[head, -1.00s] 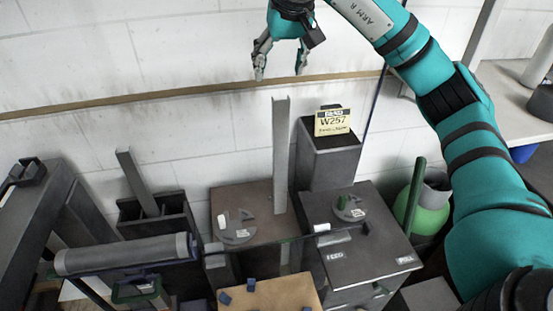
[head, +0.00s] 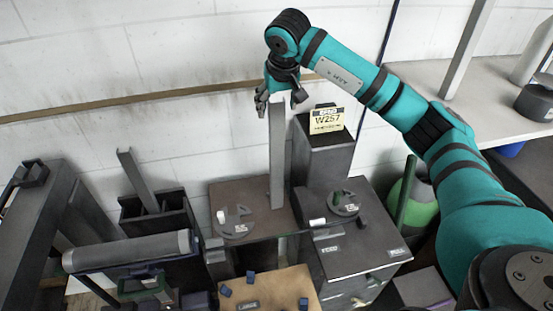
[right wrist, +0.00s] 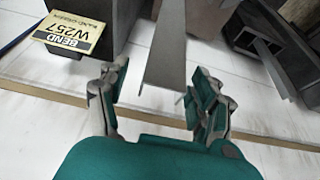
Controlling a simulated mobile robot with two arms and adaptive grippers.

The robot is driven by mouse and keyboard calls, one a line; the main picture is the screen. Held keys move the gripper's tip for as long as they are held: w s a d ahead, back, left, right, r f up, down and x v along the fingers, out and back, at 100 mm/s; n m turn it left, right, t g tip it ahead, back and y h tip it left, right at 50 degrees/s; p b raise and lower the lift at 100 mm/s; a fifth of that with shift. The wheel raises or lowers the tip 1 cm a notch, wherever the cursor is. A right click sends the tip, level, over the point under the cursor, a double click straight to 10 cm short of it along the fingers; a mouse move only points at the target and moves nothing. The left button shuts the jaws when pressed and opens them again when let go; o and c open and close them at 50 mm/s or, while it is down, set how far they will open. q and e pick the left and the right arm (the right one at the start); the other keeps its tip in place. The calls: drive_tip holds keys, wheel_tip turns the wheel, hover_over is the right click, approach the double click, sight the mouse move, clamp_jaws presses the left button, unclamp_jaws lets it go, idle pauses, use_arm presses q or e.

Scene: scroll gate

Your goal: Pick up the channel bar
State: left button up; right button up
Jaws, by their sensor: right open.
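The channel bar, a tall grey upright bar (head: 277,155), stands on a brown-topped block (head: 240,195) in the middle of the head view. My right gripper (head: 280,100) is open at the bar's top end, with one finger on each side in the picture. In the right wrist view, the bar (right wrist: 166,50) runs down between the spread fingers of the right gripper (right wrist: 160,95). I see a gap on both sides, so the bar is not gripped. My left gripper is not in view.
A dark column with a yellow W257 sign (head: 327,121) stands close right of the bar. Another grey bar (head: 137,180) leans in a dark open box at left. A grey roller (head: 127,251) lies in front. The white wall is behind.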

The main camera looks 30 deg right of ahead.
drive_tip(key=shift+p+x, duration=0.6)
drive_tip(key=shift+x, duration=1.25)
drive_tip(key=shift+a, duration=0.15)
clamp_jaws()
